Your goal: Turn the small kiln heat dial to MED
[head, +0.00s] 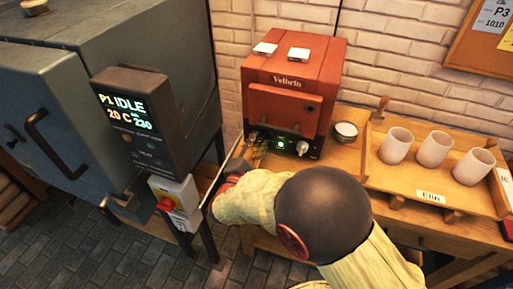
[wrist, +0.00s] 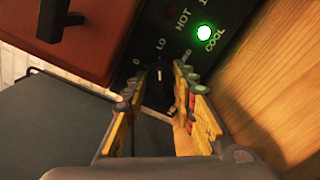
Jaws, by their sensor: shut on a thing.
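The small kiln (head: 292,75) is a red-orange box on the wooden bench, with a dark control strip along its bottom front. In the wrist view, its black heat dial (wrist: 157,88) sits on the dark panel (wrist: 130,45) between my fingers. A pale mark on the dial appears to point toward LO. The labels 0 and LO are readable; the label right of LO is partly hidden by a finger. My gripper (wrist: 162,90) is shut on the dial, with yellow-sided fingers on either side. In the head view, my gripper (head: 243,160) reaches the strip's left end and hides the dial.
A green light (wrist: 204,33) glows beside the HOT and COOL labels. A pale knob (head: 303,147) is at the strip's right. A large grey kiln (head: 110,50) with a lit display stands left.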

